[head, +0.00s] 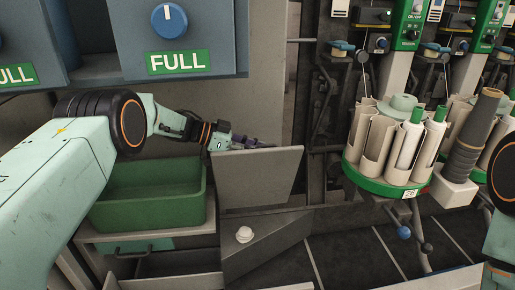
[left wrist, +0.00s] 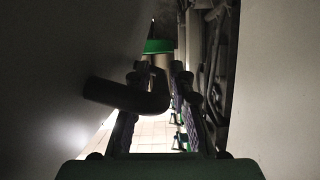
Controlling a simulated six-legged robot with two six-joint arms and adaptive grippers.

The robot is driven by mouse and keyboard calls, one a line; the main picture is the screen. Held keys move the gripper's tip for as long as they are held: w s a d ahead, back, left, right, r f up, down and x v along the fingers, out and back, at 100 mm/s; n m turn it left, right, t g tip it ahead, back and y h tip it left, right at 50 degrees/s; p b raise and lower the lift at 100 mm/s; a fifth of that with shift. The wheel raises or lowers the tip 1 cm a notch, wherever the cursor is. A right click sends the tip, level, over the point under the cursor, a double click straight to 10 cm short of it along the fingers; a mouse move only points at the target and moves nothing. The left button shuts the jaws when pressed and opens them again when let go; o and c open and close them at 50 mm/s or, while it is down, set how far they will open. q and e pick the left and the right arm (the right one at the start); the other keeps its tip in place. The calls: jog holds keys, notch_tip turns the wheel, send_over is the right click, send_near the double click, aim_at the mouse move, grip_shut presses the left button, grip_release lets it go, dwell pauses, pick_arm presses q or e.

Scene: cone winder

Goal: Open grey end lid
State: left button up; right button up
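The grey end lid (head: 259,178) stands raised as a flat panel, tilted close to upright, above the grey end box (head: 270,250). A white round knob (head: 244,234) sits on the box below it. My left gripper (head: 262,144) is at the lid's top edge, partly hidden behind it. In the left wrist view its two fingers (left wrist: 160,112) are apart, with a dark rounded bar (left wrist: 125,95) crossing by the left finger. I cannot tell whether the gripper touches the lid. My right arm shows at the right edge, with its gripper out of view.
A green bin (head: 150,195) stands on a shelf left of the lid. Blue-grey housings with FULL labels (head: 178,61) hang above the left arm. A green round carrier (head: 385,178) with upright tubes stands to the right. Dark floor (head: 350,250) lies in front.

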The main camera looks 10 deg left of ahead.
pick_arm(q)
jog(key=s+a, duration=0.2)
jog(key=a, duration=0.4)
jog(key=s+a+r, duration=0.1)
jog(key=s+a, duration=0.2)
jog(key=a, duration=0.4)
jog(key=shift+s+a, duration=0.15)
jog(key=shift+s, duration=0.15)
